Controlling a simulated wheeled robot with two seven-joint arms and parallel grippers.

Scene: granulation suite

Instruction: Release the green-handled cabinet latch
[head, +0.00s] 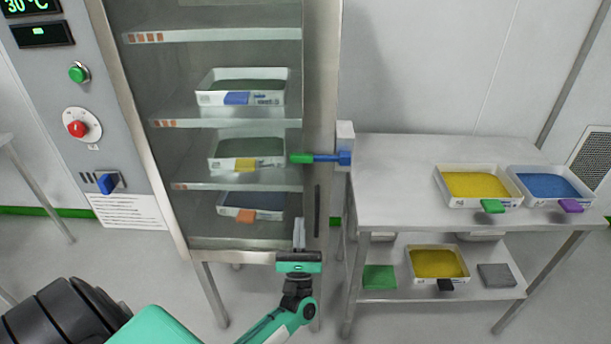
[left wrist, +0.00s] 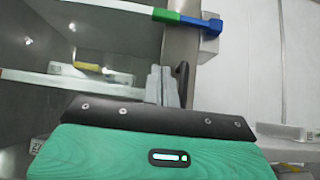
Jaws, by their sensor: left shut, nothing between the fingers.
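The cabinet latch has a green handle (head: 302,158) on a blue bar (head: 328,158) that lies about level across the right edge of the glass cabinet door. The bar meets a pale block (head: 345,145) on its right. The latch also shows at the top of the left wrist view, with its green handle (left wrist: 166,15) left of the blue part (left wrist: 210,24). My left gripper (head: 299,222) is shut and empty, below the latch and in front of the door's lower right part. Its fingers (left wrist: 161,86) point up toward the latch, apart from it. My right gripper is not in view.
A dark vertical door handle (head: 317,211) is close to the right of my left gripper. The cabinet (head: 320,60) holds several trays on shelves. A steel table (head: 400,208) with trays stands right. A control panel (head: 55,100) with buttons is left.

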